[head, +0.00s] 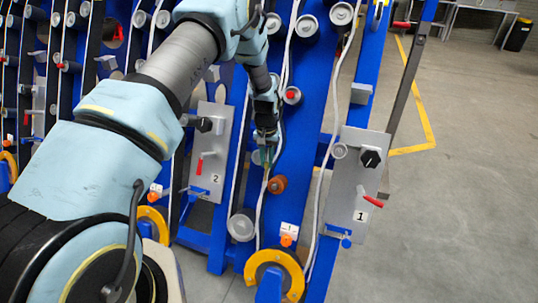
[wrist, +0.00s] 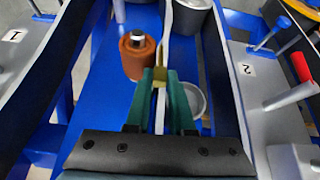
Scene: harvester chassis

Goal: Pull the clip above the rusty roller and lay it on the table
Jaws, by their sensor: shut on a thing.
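The rusty roller (head: 277,184) is a brown-orange cylinder on the blue frame, and it also shows in the wrist view (wrist: 137,54). My gripper (head: 263,157) is just above and left of it in the head view. In the wrist view, my gripper's green fingers (wrist: 160,88) are shut on a small brass-coloured clip (wrist: 160,75). The clip sits at the white strip beside the roller. I cannot tell whether it is still attached to the strip. In the head view the clip is too small to make out clearly. A table (head: 482,8) stands at the far top right.
Panel 1 (head: 352,190) with a red lever is right of my gripper, and panel 2 (head: 209,150) is left. Grey rollers and white strips surround it. A dark bin (head: 518,35) stands by the table. Open floor (head: 455,215) lies to the right.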

